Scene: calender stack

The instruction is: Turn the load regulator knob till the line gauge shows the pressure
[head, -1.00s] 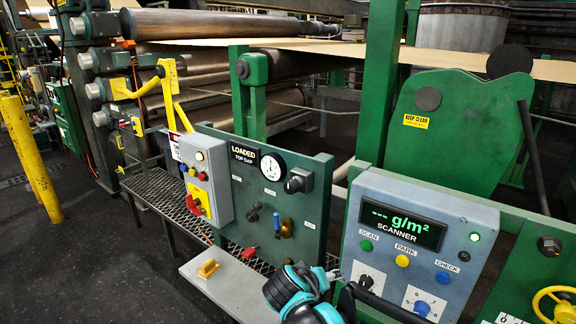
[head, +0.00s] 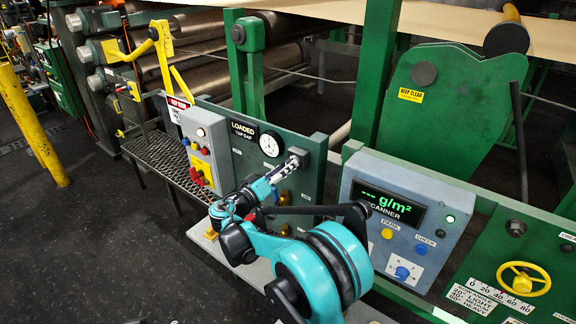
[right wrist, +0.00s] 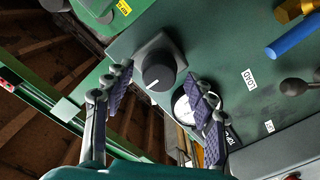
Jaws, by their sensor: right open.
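The load regulator knob (right wrist: 158,72) is black and round with a white pointer line, on a grey mount on the green panel (right wrist: 225,60). In the head view its mount (head: 316,147) shows, but the fingers cover the knob. My right gripper (right wrist: 162,80) is open, with one finger on each side of the knob in the wrist view; contact is not clear. It also reaches the panel in the head view (head: 294,163). The white line gauge (head: 268,144) is left of the knob; its needle is too small to read, and a finger partly hides it in the wrist view.
A grey switch box (head: 207,146) stands left of the panel. The scanner box (head: 390,225) stands to the right. Small levers and brass fittings sit below the knob. A blue-tipped handle (right wrist: 290,40) juts out in the wrist view.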

